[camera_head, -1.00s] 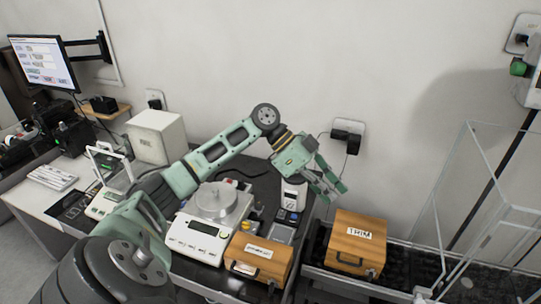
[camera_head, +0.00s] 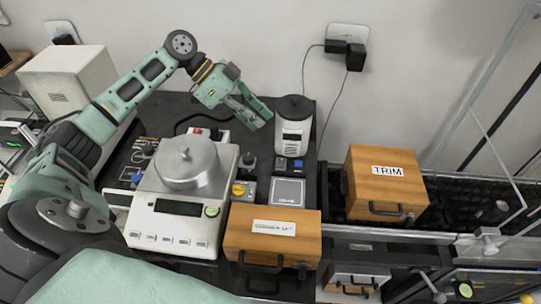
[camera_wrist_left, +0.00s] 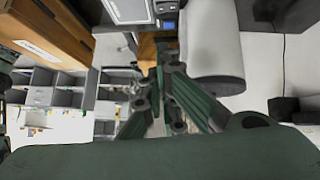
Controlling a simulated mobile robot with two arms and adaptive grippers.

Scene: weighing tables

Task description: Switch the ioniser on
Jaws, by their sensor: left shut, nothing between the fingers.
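The device that looks like the ioniser (camera_head: 293,131) is a white upright unit with a dark round top, at the back right of the dark weighing table. A small panel with a blue spot (camera_head: 298,164) sits low at its front. My left gripper (camera_head: 257,114) is shut and empty, just left of the unit's upper part; I cannot tell whether it touches. In the left wrist view a white rounded body (camera_wrist_left: 212,45) lies beside the dark green fingers (camera_wrist_left: 160,112). My right gripper is not in view.
A balance (camera_head: 180,213) with a round metal cover stands left of the unit. A wooden box (camera_head: 272,240) is in front and a TRIM box (camera_head: 384,185) to the right. Cables hang from wall plugs (camera_head: 346,50).

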